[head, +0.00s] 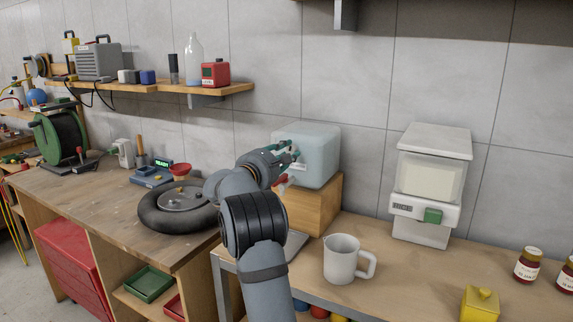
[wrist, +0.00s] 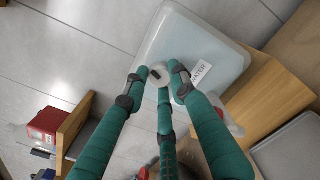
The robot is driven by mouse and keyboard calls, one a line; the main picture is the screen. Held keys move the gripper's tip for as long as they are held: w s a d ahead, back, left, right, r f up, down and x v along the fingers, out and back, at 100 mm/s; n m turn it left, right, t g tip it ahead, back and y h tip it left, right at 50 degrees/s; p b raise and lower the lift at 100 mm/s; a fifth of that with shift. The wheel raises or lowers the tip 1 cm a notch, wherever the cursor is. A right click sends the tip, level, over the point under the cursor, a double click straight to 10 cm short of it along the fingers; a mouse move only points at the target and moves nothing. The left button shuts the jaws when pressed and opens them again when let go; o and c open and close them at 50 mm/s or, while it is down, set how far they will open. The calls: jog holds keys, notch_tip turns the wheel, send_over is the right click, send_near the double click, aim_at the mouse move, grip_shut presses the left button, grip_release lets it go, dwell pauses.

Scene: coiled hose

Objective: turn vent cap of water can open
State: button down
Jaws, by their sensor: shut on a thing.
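The water can (head: 318,152) is a pale, translucent block-shaped container on a wooden box. In the wrist view the can (wrist: 210,40) carries a label reading WATER (wrist: 201,73). The round white vent cap (wrist: 159,71) has a dark mark on it and sits at the can's edge. My gripper (head: 292,152) has green fingers and is at the left side of the can. In the wrist view the fingertips of my gripper (wrist: 162,78) are closed around the cap. In the head view the cap is hidden by the fingers.
The wooden box (head: 315,207) stands on the bench. A red tap (head: 281,181) is below my gripper. A white mug (head: 343,258) stands in front, a white dispenser (head: 430,185) to the right. A dark tyre (head: 180,207) lies to the left. A shelf (head: 150,88) hangs above left.

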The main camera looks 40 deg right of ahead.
jog(key=m+b, duration=0.3)
jog(key=b, duration=0.1)
jog(key=shift+f+m, duration=0.15)
jog(key=shift+m, duration=0.25)
jog(key=m+b, duration=0.3)
jog(key=shift+s+m, duration=0.1)
jog(key=shift+m, duration=0.2)
jog(key=m+b, duration=0.3)
jog(key=shift+m, duration=0.4)
jog(key=m+b, duration=0.2)
jog(key=m, duration=0.2)
jog(key=m+b, duration=0.1)
jog(key=m, duration=0.4)
jog(key=shift+b, duration=0.35)
jog(key=m, duration=0.3)
jog(key=shift+m+b, duration=0.3)
jog(key=shift+b, duration=0.05)
jog(key=m, duration=0.4)
jog(key=shift+d+m, duration=0.1)
jog(key=shift+m, duration=0.2)
jog(key=shift+f+m, duration=0.1)
jog(key=shift+m, duration=1.7)
